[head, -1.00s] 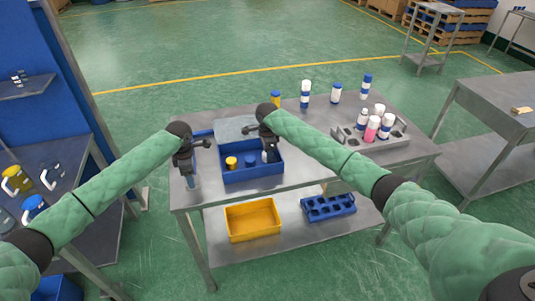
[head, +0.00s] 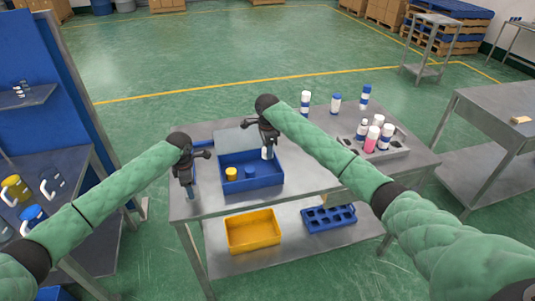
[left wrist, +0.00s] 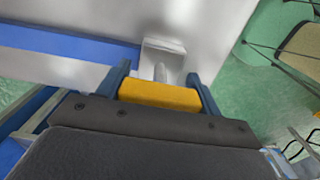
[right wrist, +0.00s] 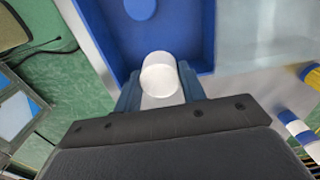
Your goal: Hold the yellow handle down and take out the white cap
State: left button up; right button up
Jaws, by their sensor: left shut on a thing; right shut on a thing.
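The yellow handle (left wrist: 160,95) lies between the two fingers of my left gripper (left wrist: 163,88) in the left wrist view, in front of a pale metal bracket (left wrist: 152,58). In the head view my left gripper (head: 188,188) is at the table's left front, left of the blue bin, and hides the handle. My right gripper (right wrist: 160,85) is shut on the white cap (right wrist: 160,72), a short white cylinder. In the head view the cap (head: 267,153) hangs below my right gripper (head: 267,142), by the bin's right side.
The blue bin (head: 240,186) holds a yellow cap (head: 231,174) and a blue cap (head: 250,172). A grey rack (head: 395,150) with several cans stands at the right. Several bottles stand behind it. A yellow tray (head: 252,232) and a blue rack (head: 330,218) are on the lower shelf.

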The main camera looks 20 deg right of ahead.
jog(key=shift+r, duration=0.45)
pick_arm(q)
jog(key=o, duration=1.1)
jog(key=shift+f, duration=0.1)
jog(key=shift+c, duration=0.2)
notch_tip(320, 180, up, 12)
jog(key=shift+r, duration=0.1)
